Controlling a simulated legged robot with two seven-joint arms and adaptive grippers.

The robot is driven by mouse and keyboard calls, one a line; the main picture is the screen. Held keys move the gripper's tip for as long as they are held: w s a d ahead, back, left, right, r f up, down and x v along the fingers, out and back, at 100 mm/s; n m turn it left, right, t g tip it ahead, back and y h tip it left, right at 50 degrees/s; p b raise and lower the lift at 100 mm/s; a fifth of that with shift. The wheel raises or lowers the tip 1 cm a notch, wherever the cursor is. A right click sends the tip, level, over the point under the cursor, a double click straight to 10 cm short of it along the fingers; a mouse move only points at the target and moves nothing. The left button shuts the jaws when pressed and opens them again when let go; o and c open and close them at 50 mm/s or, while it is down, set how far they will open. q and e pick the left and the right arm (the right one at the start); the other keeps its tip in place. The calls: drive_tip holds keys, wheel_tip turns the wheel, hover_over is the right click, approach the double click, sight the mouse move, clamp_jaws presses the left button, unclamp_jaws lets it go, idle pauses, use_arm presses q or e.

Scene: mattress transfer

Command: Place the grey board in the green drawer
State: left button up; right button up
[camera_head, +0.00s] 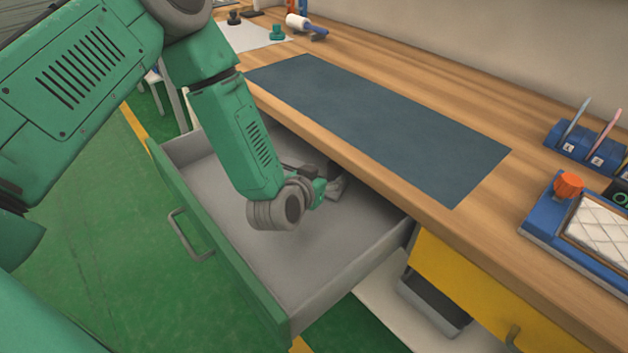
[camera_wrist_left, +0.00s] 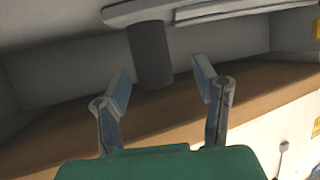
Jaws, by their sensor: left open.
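The green drawer (camera_head: 240,280) is pulled out under the worktop, with a grey inside and a handle on its front. My left gripper (camera_head: 328,188) is low inside the drawer, close to the worktop's edge. In the left wrist view my left gripper (camera_wrist_left: 165,90) has its two fingers apart. A flat light grey piece (camera_wrist_left: 225,10), which looks like the grey board, shows at the top, with a dark round post (camera_wrist_left: 150,55) between and beyond the fingers. No finger visibly presses on the post. In the head view the arm hides most of this. My right gripper is not in view.
The wooden worktop (camera_head: 400,85) overhangs the drawer's back, with a dark mat (camera_head: 380,130) on it. A blue holder (camera_head: 590,150) and a blue tray with an orange knob (camera_head: 568,185) stand at the right. A yellow drawer (camera_head: 470,280) is beside the green one.

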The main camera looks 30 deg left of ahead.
use_arm(q)
drive_tip(key=v, duration=0.8)
drive_tip(key=shift+s+d+p, duration=0.2)
drive_tip(key=shift+s+p, duration=0.05)
drive_tip(key=shift+p, duration=0.2)
